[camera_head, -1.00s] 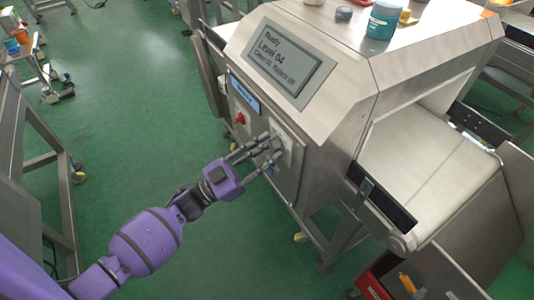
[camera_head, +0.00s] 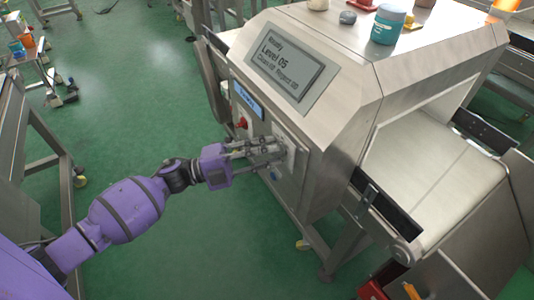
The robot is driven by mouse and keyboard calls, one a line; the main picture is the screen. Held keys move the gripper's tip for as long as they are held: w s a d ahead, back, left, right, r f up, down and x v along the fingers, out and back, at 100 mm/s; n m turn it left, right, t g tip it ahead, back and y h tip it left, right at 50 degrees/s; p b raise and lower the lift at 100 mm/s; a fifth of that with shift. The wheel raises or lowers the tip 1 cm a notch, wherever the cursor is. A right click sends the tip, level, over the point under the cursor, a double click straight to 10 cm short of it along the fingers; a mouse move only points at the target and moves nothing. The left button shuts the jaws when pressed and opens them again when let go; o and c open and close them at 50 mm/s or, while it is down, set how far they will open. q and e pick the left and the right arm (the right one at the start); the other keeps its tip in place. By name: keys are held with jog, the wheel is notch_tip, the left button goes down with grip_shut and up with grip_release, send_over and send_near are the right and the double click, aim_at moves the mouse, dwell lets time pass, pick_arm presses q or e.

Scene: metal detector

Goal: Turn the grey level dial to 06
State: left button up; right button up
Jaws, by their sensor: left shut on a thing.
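The metal detector's display (camera_head: 287,66) reads "Ready", "Level 05", with a smaller line of counts below. My left gripper (camera_head: 279,148) is at the pale panel (camera_head: 290,153) on the machine's front, below and right of the blue label. It is shut on the grey level dial there, and its fingers hide most of the dial. My left arm reaches in from the lower left. My right gripper is not in view.
A red knob (camera_head: 241,123) sits left of my gripper on the same front. The conveyor belt (camera_head: 432,165) runs out to the right. A teal jar (camera_head: 388,25) and other small items stand on top. Green floor (camera_head: 200,255) is clear below.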

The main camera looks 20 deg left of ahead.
pick_arm(q)
jog(key=m, duration=0.2)
jog(key=m+g+y+p, duration=0.1)
jog(key=m, duration=0.2)
jog(key=shift+s+f+g, duration=0.15)
jog(key=shift+g, duration=0.15)
jog(key=shift+m+y+p, duration=0.5)
jog(key=shift+m+y, duration=0.1)
jog(key=shift+m, duration=0.3)
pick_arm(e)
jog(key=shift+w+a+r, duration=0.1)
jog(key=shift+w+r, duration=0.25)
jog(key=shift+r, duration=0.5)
pick_arm(q)
jog(key=shift+a+f, duration=0.1)
jog(key=o, duration=1)
jog(key=shift+w+r, duration=0.2)
jog(key=shift+r, duration=0.05)
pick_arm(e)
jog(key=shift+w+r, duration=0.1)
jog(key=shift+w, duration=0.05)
pick_arm(q)
jog(key=v, duration=1.2)
